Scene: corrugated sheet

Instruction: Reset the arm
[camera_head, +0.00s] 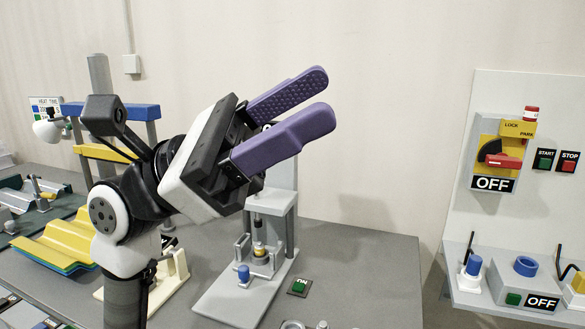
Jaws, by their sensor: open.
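My gripper (318,98) is raised above the grey table in the middle of the head view. Its two purple fingers point up and to the right. They are apart, with nothing between them. My arm comes up from the bottom left and is bent at the wrist. It hides part of the bench equipment behind it.
A grey press-like stand (272,225) is on the table (375,270) behind and below my gripper. Yellow corrugated sheets (58,238) lie at left. A control panel (505,110) marked OFF stands at right.

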